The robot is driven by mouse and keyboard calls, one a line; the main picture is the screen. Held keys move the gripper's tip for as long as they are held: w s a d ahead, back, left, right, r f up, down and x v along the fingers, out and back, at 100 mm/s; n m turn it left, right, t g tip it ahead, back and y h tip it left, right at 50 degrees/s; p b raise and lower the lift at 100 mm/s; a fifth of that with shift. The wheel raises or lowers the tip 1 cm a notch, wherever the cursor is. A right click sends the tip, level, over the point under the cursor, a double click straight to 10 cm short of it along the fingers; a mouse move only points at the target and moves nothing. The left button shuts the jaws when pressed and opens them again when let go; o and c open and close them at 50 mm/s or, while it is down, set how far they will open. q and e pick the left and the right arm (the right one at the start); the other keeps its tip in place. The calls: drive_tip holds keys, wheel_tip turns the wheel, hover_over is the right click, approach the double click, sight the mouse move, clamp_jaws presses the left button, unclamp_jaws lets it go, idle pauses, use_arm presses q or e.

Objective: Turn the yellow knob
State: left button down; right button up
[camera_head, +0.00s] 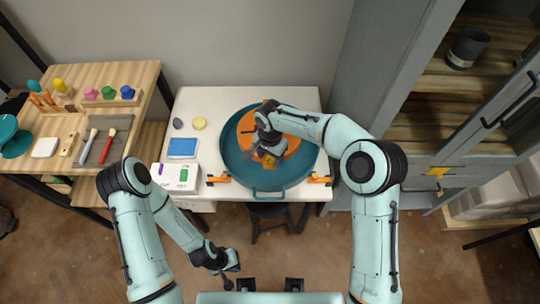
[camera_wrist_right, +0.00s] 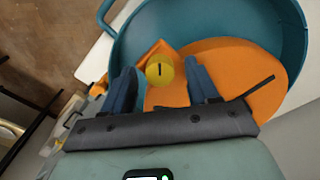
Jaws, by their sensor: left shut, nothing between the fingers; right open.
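The yellow knob (camera_wrist_right: 159,70) is round with a dark mark on its face and sits against an orange part in the teal basin. In the head view the knob (camera_head: 269,161) is small and partly hidden by my right gripper. My right gripper (camera_wrist_right: 161,76) is open, with one dark finger on each side of the knob in the wrist view. Gaps show between fingers and knob; I cannot tell how close the tips are in depth. My left gripper (camera_head: 230,277) is shut and empty, low over the floor in front of the table.
The teal basin (camera_head: 228,160) stands on a white table (camera_head: 188,100), with an orange disc (camera_head: 245,124) inside it. A blue block (camera_head: 183,147) and a white box (camera_head: 178,184) lie left of it. A wooden bench with tools is at left, a grey cabinet at right.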

drive_tip(key=c, duration=1)
drive_tip(key=shift+c, duration=0.2)
drive_tip(key=shift+n, duration=0.3)
drive_tip(key=n+p, duration=0.1)
drive_tip(key=n, duration=0.4)
use_arm(q)
drive_tip(key=shift+w+r+p, duration=0.45)
drive_tip(key=shift+w+r, duration=0.6)
drive_tip(key=shift+r, duration=0.2)
use_arm(e)
drive_tip(key=shift+n, duration=2.3)
drive_tip(key=o, duration=1)
